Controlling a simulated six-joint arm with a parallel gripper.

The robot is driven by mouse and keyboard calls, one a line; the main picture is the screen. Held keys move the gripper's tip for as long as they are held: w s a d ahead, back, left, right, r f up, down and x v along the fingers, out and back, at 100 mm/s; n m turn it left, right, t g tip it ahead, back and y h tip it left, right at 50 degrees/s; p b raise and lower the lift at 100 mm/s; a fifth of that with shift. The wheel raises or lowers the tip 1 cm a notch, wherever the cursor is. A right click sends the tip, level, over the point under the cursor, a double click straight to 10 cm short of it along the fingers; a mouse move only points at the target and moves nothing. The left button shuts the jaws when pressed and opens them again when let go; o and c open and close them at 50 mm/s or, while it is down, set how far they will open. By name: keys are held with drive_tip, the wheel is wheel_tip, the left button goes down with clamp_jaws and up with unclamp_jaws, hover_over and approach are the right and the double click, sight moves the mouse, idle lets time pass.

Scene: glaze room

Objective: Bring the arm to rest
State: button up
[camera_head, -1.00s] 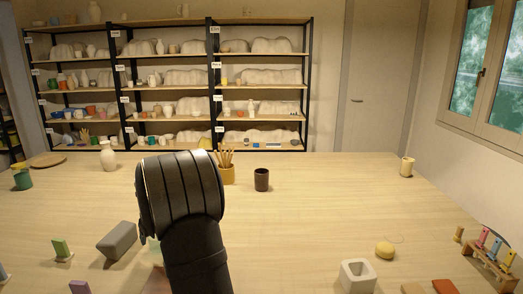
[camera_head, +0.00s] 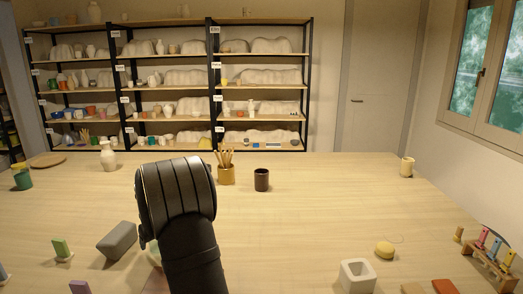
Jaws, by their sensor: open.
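My own black arm (camera_head: 180,215) rises from the bottom edge, left of the middle, in the head view. Its thick ribbed joint stands in front of the wooden table (camera_head: 310,225). My gripper does not show; only arm links are visible. No object is seen held. A pale greenish and pinkish patch beside the arm's lower left is mostly hidden by the arm.
A grey block (camera_head: 118,240) and a green piece (camera_head: 62,249) lie left of my arm. A pencil pot (camera_head: 226,175) and a dark cup (camera_head: 261,180) stand behind it. A white square pot (camera_head: 357,275) and yellow lump (camera_head: 384,250) are right. The table's middle right is clear.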

drive_tip(key=shift+w+a, duration=0.2)
wheel_tip(320, 180, up, 4)
drive_tip(key=shift+f, duration=0.2)
drive_tip(key=d+r, duration=0.7)
drive_tip(key=d, duration=0.5)
drive_tip(key=w+d+m+t+h, duration=0.1)
drive_tip(key=w+d+m, duration=0.3)
drive_tip(key=d, duration=1.1)
drive_tip(key=w+d+m+t+h, duration=0.15)
drive_tip(key=w+d, duration=0.55)
drive_tip(key=d, duration=0.7)
drive_tip(key=s+d+m+h, duration=0.1)
drive_tip(key=s+d+m, duration=0.1)
drive_tip(key=d, duration=1.3)
drive_tip(key=s+d+m+g+h, duration=0.1)
drive_tip(key=d+m, duration=0.3)
drive_tip(key=d, duration=1.1)
drive_tip(key=shift+s+d+h, duration=0.25)
drive_tip(key=shift+s+h, duration=0.25)
drive_tip(key=shift+h, duration=0.15)
drive_tip(key=shift+m, duration=0.25)
